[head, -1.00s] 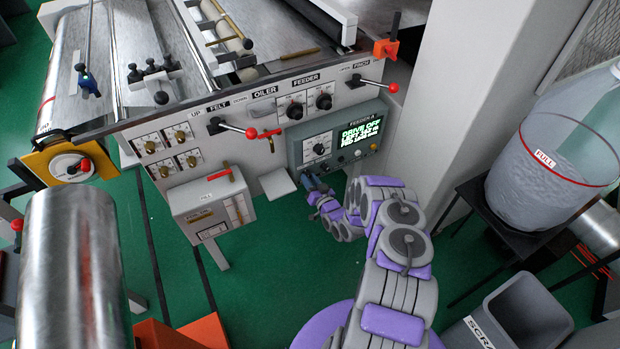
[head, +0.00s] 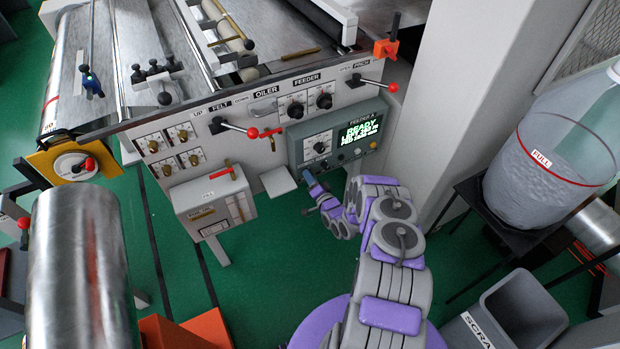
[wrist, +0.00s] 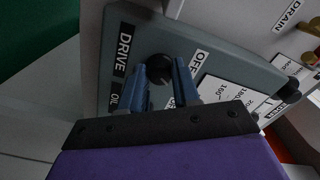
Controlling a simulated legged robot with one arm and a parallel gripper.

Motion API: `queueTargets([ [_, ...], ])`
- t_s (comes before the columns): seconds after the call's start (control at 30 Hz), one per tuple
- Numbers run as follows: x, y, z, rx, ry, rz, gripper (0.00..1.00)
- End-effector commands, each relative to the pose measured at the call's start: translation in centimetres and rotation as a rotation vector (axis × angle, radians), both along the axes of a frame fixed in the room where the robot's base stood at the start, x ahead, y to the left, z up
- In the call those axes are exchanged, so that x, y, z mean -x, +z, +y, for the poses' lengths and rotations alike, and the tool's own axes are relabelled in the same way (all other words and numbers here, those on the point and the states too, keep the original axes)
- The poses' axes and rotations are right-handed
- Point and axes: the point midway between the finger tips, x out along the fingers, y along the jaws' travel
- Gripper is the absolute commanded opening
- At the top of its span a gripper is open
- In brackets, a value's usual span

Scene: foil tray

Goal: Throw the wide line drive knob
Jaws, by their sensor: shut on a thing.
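The drive knob (wrist: 159,68) is a round black knob on a grey panel, between a DRIVE label and an OFF label in the wrist view. The two blue fingers of my gripper (wrist: 161,80) stand either side of it and are shut on it. In the head view my gripper (head: 311,182) is at the lower left of the grey FEEDER A box (head: 338,136), and the drive knob is hidden there.
Red-tipped levers (head: 237,128) and black dials stick out of the machine front above and left. A grey pillar (head: 470,110) stands right of the box. A bucket labelled FULL (head: 550,170) sits on a black stand at right. Green floor (head: 270,265) shows below.

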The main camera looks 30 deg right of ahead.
Motion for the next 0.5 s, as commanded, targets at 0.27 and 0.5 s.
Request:
queueTargets([
  [0.27,0.07,-0.09,-0.37,-0.016,-0.008,0.003,0.01],
  [0.5,0.08,-0.10,-0.39,-0.015,-0.009,0.004,0.33],
])
